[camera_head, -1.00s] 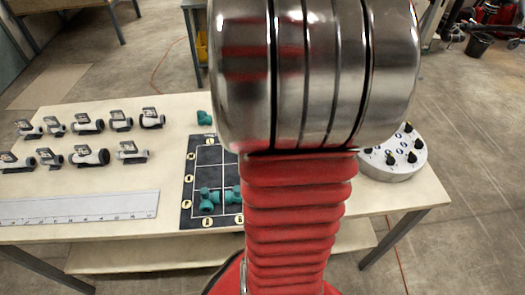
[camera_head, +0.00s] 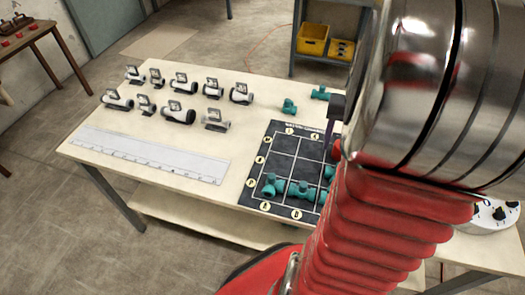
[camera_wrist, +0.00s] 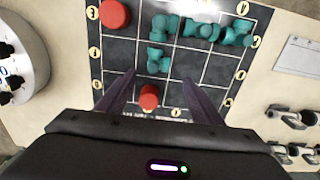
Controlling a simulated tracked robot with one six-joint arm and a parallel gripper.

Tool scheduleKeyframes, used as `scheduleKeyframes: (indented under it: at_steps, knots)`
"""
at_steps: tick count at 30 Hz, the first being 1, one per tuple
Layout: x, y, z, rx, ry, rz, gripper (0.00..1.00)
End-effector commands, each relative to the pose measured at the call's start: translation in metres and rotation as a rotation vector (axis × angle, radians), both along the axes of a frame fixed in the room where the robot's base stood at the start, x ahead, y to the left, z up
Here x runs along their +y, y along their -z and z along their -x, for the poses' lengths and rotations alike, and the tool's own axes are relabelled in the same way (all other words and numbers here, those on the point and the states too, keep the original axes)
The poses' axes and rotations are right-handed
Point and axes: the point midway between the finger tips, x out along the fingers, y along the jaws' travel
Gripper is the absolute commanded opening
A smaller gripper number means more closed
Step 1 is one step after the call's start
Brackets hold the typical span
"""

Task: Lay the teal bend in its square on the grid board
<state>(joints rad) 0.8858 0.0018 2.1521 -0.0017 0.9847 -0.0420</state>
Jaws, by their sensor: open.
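Two loose teal fittings lie on the table beyond the board; the left one (camera_head: 289,106) looks like a short bend, and the other (camera_head: 321,93) is near my arm. Several teal fittings (camera_head: 303,190) stand in the near row of the dark grid board (camera_head: 283,143). In the wrist view the row runs across the top (camera_wrist: 200,30), with one more teal piece (camera_wrist: 158,58) in the square below it. I cannot tell which piece is the named bend. My gripper (camera_wrist: 160,76) is open over the board, its fingers apart. My arm hides the board's right side in the head view.
A red round part (camera_wrist: 114,14) sits at the board's corner; a smaller red part (camera_wrist: 149,96) shows between my fingers. Grey-white pipe fittings with tags (camera_head: 178,112) and a white ruler (camera_head: 150,154) lie left. A round control box (camera_wrist: 18,62) stands on the board's other side.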

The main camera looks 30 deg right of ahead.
Motion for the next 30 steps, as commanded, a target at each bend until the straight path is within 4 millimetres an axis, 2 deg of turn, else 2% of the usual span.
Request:
scheduleKeyframes:
  at_steps: [5, 15, 22, 30]
  knots:
    - [0.024, -0.014, -0.016, -0.026, -0.066, 0.03, 0.6]
    - [0.118, -0.056, -0.051, -0.136, -0.307, 0.118, 0.6]
    - [0.184, -0.078, -0.056, -0.228, -0.476, 0.163, 0.6]
    - [0.256, -0.097, -0.046, -0.349, -0.668, 0.195, 0.6]
